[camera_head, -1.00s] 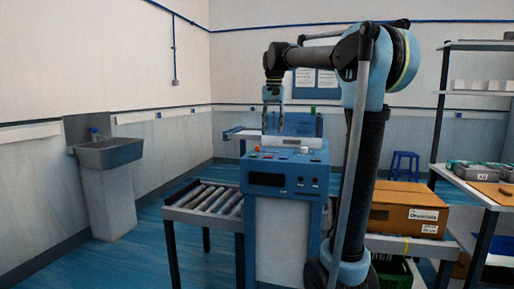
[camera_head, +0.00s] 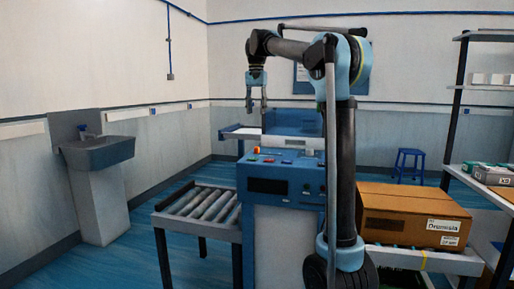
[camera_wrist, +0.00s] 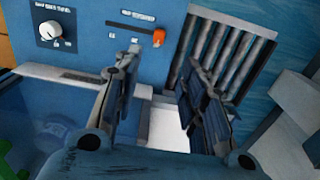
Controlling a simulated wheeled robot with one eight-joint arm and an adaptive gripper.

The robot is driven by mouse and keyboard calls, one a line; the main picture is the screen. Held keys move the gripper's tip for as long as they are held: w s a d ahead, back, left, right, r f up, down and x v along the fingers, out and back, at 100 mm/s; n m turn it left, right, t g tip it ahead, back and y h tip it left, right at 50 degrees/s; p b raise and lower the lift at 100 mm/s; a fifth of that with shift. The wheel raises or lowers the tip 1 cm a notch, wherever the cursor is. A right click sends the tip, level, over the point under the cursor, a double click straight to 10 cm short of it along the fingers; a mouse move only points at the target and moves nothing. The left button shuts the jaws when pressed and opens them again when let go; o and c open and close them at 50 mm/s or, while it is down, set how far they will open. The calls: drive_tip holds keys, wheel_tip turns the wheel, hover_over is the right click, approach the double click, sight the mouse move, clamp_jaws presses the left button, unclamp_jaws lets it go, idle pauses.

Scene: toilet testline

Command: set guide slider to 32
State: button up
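The blue console (camera_head: 282,172) stands in front of me, with small buttons and a dark display on it. My gripper (camera_head: 257,108) hangs fingers-down above the console in the head view. In the wrist view my gripper (camera_wrist: 163,65) is open and empty, its fingers apart, with the orange handle showing beyond the gap between them.
A white rotary knob (camera_wrist: 50,30) sits left of the strip. A roller conveyor (camera_head: 205,204) adjoins the console's left side. A cardboard box (camera_head: 400,213) stands to the right on another conveyor. A sink (camera_head: 97,153) and a blue stool (camera_head: 408,163) stand farther off.

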sight(257, 150)
wheel_tip(257, 150, down, 17)
drive_tip(key=shift+d, duration=0.1)
idle(0.5)
drive_tip(key=shift+c, duration=0.5)
clamp_jaws()
